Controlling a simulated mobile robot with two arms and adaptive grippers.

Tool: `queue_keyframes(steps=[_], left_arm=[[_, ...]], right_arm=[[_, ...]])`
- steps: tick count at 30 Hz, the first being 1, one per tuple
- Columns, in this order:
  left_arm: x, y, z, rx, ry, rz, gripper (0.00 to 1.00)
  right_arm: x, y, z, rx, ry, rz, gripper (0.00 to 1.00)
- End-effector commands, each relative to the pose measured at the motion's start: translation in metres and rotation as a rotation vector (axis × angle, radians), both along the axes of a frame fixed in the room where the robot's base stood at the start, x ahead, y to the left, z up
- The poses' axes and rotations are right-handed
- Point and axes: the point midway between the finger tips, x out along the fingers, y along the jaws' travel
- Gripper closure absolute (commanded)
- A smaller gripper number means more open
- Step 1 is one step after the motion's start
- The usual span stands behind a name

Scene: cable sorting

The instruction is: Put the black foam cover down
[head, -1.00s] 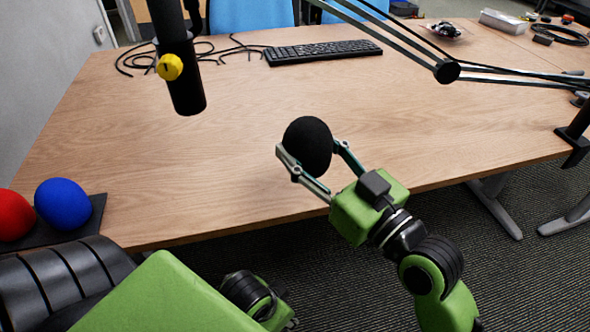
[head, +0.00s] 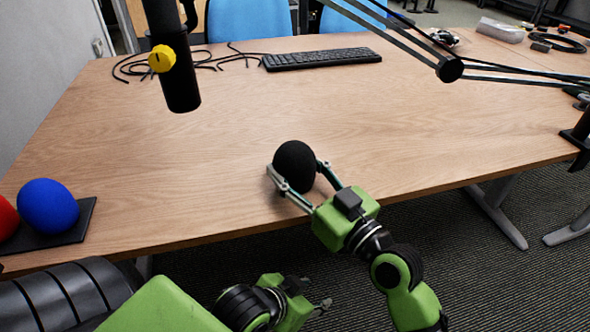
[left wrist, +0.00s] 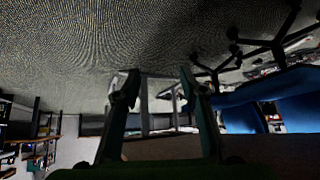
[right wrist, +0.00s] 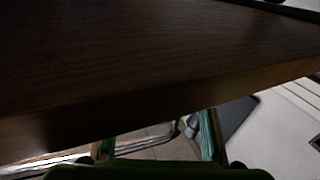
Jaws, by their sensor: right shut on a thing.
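The black foam cover (head: 294,165) is a dark, rounded egg shape near the front edge of the wooden table (head: 400,130). My right gripper (head: 299,178) is shut on it, with one finger on each side. The cover is low over the tabletop; I cannot tell whether it touches. In the right wrist view the cover is not clearly visible against the dark wood (right wrist: 150,50). My left gripper (head: 322,304) is below the table's front edge, apart from the cover. In the left wrist view its fingers (left wrist: 158,85) are spread and empty.
Blue (head: 48,206) and red (head: 6,217) foam covers sit on a dark pad (head: 80,220) at left. A keyboard (head: 322,59) and cables (head: 140,68) lie at the back. The middle is clear.

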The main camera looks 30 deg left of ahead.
Motion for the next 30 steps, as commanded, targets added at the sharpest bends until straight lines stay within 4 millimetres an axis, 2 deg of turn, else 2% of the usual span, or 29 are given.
queue_keyframes(steps=[25, 27, 28, 30], left_arm=[[0.013, -0.005, 0.009, -0.015, -0.070, -0.004, 0.61], [0.014, -0.005, 0.010, -0.017, -0.075, -0.005, 0.61], [0.015, -0.005, 0.010, -0.017, -0.075, -0.005, 0.61], [0.015, -0.005, 0.010, -0.017, -0.075, -0.005, 0.61]], right_arm=[[0.000, 0.000, -0.003, 0.000, 0.000, 0.000, 0.63], [0.000, 0.000, -0.003, 0.000, 0.000, 0.000, 0.38], [0.000, 0.000, -0.003, 0.000, 0.000, 0.000, 0.35], [0.000, 0.000, -0.003, 0.000, 0.000, 0.000, 0.35]])
